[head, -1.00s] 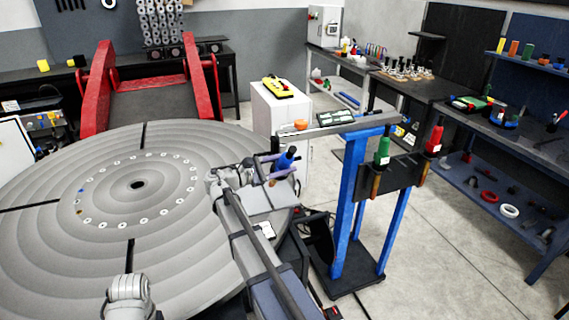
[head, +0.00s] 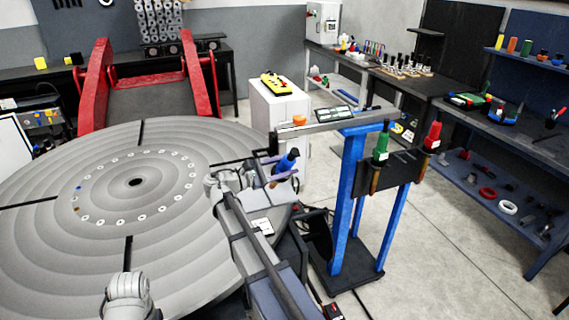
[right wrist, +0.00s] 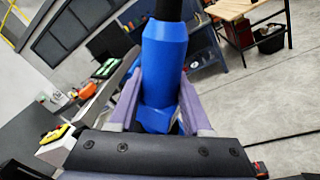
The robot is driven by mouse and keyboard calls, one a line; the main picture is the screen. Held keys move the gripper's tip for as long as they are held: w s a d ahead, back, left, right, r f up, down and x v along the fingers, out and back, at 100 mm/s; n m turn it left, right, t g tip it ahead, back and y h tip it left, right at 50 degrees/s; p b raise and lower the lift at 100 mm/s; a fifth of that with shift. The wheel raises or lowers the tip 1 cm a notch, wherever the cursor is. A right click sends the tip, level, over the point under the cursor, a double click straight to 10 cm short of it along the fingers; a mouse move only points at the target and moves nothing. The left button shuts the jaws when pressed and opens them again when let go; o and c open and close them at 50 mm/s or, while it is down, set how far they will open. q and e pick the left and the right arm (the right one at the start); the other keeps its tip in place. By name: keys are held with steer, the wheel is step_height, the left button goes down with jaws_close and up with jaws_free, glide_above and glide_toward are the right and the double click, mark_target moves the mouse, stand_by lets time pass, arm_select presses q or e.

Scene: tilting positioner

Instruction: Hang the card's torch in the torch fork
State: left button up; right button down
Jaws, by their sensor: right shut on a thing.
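My right gripper (head: 281,169) is shut on a blue torch (head: 287,160), beside the turntable's right edge. In the right wrist view the blue torch (right wrist: 164,62) stands between the purple fingers, its dark end running out of the top of the picture. A blue stand (head: 349,190) is to the right of the gripper, apart from the torch. Its dark fork plate (head: 401,170) holds a green torch (head: 381,143) and a red torch (head: 432,136), both hanging upright. I cannot make out a free slot or read any card. My left gripper is not in view.
The large grey turntable (head: 100,240) fills the left. Benches line the right; the floor (head: 450,260) right of the stand is clear.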

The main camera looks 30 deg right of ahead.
steer(key=s+a, duration=0.2)
steer(key=s, duration=0.6)
steer(key=shift+s, duration=0.2)
stand_by(0.5)
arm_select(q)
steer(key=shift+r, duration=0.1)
arm_select(e)
steer(key=shift+r, duration=0.1)
